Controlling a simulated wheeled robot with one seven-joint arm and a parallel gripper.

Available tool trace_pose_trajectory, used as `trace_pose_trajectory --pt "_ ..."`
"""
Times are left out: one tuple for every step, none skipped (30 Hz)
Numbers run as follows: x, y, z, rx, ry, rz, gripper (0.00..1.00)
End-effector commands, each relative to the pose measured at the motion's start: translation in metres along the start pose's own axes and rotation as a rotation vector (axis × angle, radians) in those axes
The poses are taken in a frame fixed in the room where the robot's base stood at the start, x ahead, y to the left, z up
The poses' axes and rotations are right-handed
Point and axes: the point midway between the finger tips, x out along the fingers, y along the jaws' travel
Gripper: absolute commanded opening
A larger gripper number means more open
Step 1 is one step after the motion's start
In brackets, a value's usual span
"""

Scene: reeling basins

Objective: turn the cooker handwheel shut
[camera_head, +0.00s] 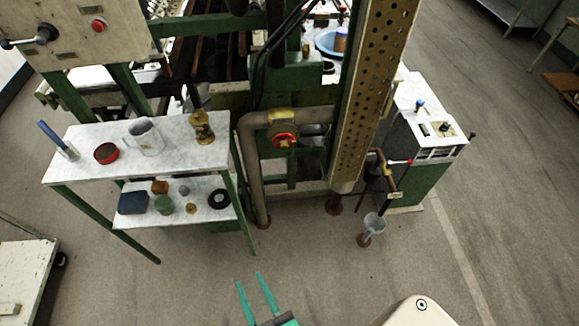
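A small red handwheel (284,140) sits on a brass-coloured valve on a thick brown pipe (252,170), in the upper middle of the head view. It faces me; whether it is open or shut cannot be told. My gripper (250,279) is at the bottom centre, well below and apart from the handwheel. Its two green fingers point up the picture, spread apart with nothing between them.
Left of the pipe stands a two-tier shelf (75,170) with a jug (146,137), a red tin (106,153) and small items. The floor in front is clear.

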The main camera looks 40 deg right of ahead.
Motion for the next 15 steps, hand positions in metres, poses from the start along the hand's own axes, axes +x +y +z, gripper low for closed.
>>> trace_pose_trajectory --pt "0.021 0.009 -0.001 0.006 0.018 0.031 0.34" --pt "0.032 0.014 0.0 0.009 0.023 0.046 0.34" --pt "0.046 0.021 -0.001 0.013 0.032 0.066 0.34" --pt "0.057 0.027 -0.001 0.015 0.038 0.081 0.34" --pt "0.068 0.034 -0.002 0.018 0.043 0.095 0.34" --pt "0.082 0.042 -0.003 0.021 0.052 0.115 0.34" --pt "0.093 0.049 -0.005 0.023 0.057 0.129 0.34" --pt "0.103 0.057 -0.007 0.025 0.064 0.143 0.34" --pt "0.117 0.067 -0.009 0.028 0.071 0.162 0.34" --pt "0.128 0.075 -0.012 0.029 0.077 0.176 0.34" --pt "0.138 0.084 -0.015 0.031 0.084 0.189 0.34" --pt "0.151 0.096 -0.02 0.032 0.091 0.207 0.34" --pt "0.161 0.105 -0.024 0.033 0.098 0.22 0.34" --pt "0.171 0.115 -0.028 0.035 0.104 0.233 0.34" --pt "0.183 0.128 -0.034 0.035 0.112 0.25 0.34"
